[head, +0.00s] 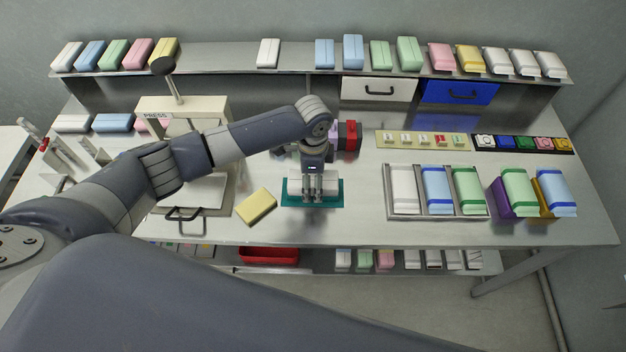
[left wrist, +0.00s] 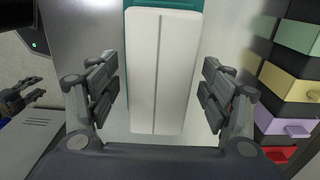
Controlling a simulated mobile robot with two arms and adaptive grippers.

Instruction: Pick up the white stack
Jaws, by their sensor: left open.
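The white stack (head: 332,183) lies on a teal mat (head: 313,204) at the front middle of the table. In the left wrist view the white stack (left wrist: 160,65) is a long block with a seam down its middle, and the teal mat (left wrist: 193,6) shows at its end. My left gripper (head: 313,196) is over it, pointing down. In the left wrist view the left gripper (left wrist: 160,95) is open, with fingers on both sides of the stack and gaps between. A dark jointed part at that view's left edge looks like my right gripper (left wrist: 18,100).
A yellow block (head: 256,206) lies left of the mat. A press (head: 183,108) stands at left, behind my arm. A small drawer tower (head: 349,136) is just behind the gripper. A metal tray (head: 437,212) of stacks is at right, with bare table between.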

